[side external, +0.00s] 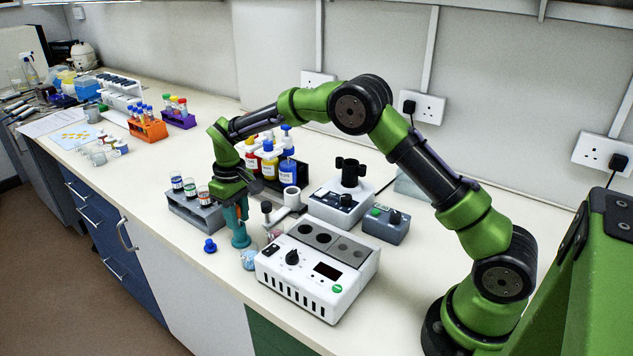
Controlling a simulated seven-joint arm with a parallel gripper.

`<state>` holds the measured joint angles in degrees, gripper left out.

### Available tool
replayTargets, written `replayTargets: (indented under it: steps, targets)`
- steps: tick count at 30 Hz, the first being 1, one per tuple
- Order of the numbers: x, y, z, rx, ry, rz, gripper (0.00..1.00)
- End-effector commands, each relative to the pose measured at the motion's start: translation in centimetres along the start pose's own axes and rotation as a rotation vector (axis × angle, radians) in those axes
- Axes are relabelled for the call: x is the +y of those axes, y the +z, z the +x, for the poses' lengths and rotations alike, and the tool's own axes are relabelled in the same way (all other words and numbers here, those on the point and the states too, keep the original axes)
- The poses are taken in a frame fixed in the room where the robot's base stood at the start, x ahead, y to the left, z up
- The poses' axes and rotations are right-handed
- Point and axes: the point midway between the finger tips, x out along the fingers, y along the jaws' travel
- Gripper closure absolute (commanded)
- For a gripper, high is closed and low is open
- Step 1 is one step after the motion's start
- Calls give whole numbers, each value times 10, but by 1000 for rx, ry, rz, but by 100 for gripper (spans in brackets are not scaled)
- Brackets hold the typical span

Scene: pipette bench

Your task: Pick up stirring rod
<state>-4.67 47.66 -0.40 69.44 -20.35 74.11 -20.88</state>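I cannot make out a stirring rod for certain; it may be hidden or too small to see. My gripper (238,222) points down over the bench, just right of a grey rack. A teal upright piece (241,238) shows at its lower end and reaches close to the bench top. I cannot tell whether it is part of the fingers or a separate thing. The finger gap does not show, so I cannot tell whether the gripper is open or shut.
A grey rack (190,213) with small jars stands left of the gripper. A blue cap-like piece (210,246) lies near the front edge. A white block device (318,270) is close on the right. Coloured bottles (270,165) stand behind. Bench front left is clear.

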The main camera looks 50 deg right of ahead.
Motion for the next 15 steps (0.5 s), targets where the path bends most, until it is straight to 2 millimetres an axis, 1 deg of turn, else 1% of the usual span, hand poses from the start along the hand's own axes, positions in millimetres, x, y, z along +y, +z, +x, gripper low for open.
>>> replayTargets:
  steps: [1, 5, 10, 15]
  targets:
    - [0, 0, 0, 0, 0, 0, 80]
    - [0, 0, 0, 0, 0, 0, 99]
    - [0, 0, -2, 1, 0, 0, 100]
    - [0, -1, -13, 2, 0, 0, 100]
